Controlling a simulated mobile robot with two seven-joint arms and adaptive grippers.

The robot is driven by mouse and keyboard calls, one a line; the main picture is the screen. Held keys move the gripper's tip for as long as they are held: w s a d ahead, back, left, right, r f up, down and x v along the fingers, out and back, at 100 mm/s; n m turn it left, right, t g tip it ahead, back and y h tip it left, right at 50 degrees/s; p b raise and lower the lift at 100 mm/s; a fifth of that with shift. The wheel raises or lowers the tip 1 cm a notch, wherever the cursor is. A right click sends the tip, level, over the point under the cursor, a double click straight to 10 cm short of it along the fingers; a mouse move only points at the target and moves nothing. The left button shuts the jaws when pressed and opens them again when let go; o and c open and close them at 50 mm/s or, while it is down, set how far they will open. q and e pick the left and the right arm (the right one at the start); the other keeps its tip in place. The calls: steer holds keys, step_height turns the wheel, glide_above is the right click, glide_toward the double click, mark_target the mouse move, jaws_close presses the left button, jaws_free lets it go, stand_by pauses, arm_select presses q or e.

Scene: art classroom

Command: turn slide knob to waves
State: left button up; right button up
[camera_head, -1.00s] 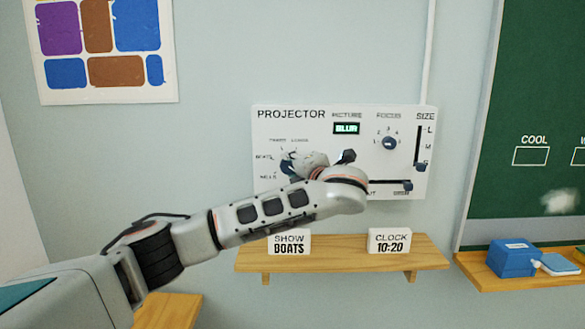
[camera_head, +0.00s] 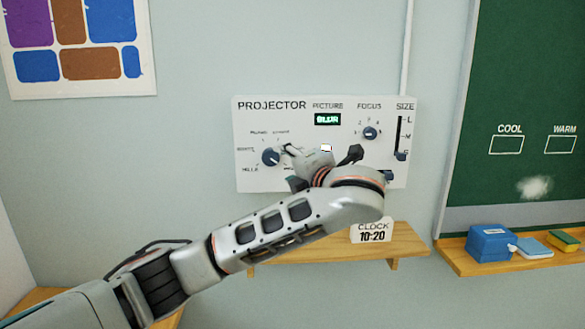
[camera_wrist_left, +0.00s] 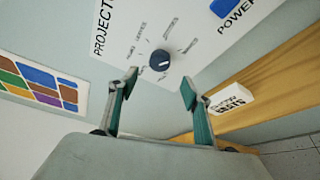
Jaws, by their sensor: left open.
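The slide knob (camera_head: 271,156) is a round dark-blue dial at the left of the white projector panel (camera_head: 245,182). Small labels surround it; those on its left look like boats and mills, but I cannot read waves. In the wrist view the knob (camera_wrist_left: 160,60) has a short light mark; I cannot tell which label it points to. My left gripper (camera_head: 291,167) is open and empty, just right of the knob in the head view. In the wrist view its fingers (camera_wrist_left: 160,82) are spread, with the knob beyond the gap and apart from both fingertips. My right gripper is not in view.
A focus dial (camera_head: 370,132), a size slider (camera_head: 401,155) and a screen reading BLUR (camera_head: 327,119) share the panel. Below is a wooden shelf (camera_head: 408,240) with a clock card (camera_head: 371,231). A show card (camera_wrist_left: 231,98) appears in the wrist view.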

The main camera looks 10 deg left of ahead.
arm_select(q)
steer(key=shift+v, duration=1.35)
steer(key=s+d+f+n+g+h, duration=0.2)
steer(key=s+f+n+h, duration=0.3)
steer(key=f, duration=1)
steer(key=s+d+f+n+g+h, duration=0.15)
steer(key=f+n, duration=0.55)
steer(key=f, duration=0.8)
steer(key=s+d+f+n+g+h, duration=0.1)
steer(key=s+d+f+n+h, duration=0.3)
steer(key=f, duration=1.2)
steer(key=s+a+f+n+h, duration=0.2)
steer(key=s+a+f+n, duration=0.4)
steer(key=s+f+n, duration=0.5)
steer(key=s+a+f+n+t, duration=0.1)
steer(key=s+a+f+n, duration=0.2)
steer(key=s+a+n, duration=0.6)
steer(key=s+n, duration=0.3)
steer(key=s, duration=0.1)
steer(key=shift+a+t, duration=0.2)
steer(key=shift+t, duration=0.15)
